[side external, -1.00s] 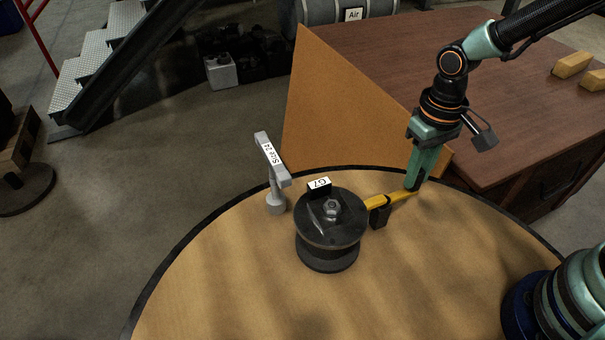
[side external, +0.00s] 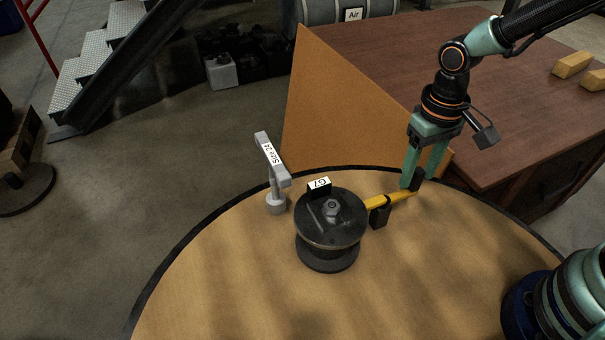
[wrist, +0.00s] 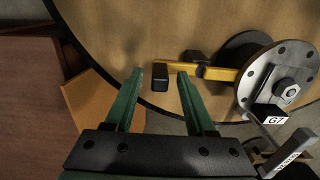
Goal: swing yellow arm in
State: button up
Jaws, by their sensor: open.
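The yellow arm (side external: 395,199) sticks out to the right from the round black hub (side external: 331,222) on the wooden table. In the wrist view the yellow arm (wrist: 216,73) runs left from the hub to a black end block (wrist: 160,76). My gripper (side external: 418,181) is open at the arm's outer end. In the wrist view its two green fingers (wrist: 160,76) stand on either side of the black end block, with gaps showing. Contact with the block is not visible. The hub carries a "G7" label (side external: 319,187).
A grey post labelled "Size 24" (side external: 276,180) stands left of the hub. An orange-brown panel (side external: 335,115) rises behind the table. A dark red-brown bench (side external: 390,60) lies beyond, with yellow blocks (side external: 572,64). The round table's front (side external: 300,310) is clear.

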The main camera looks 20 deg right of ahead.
notch_tip(320, 180, up, 12)
jog(key=shift+f, duration=0.2)
dwell(0.4)
jog(key=s+d+r+t, duration=0.2)
jog(key=d+r+t, duration=0.2)
jog(key=d, duration=0.4)
jog(key=shift+s+d+t, duration=0.2)
jog(key=shift+d+t, duration=0.15)
jog(key=shift+t, duration=0.45)
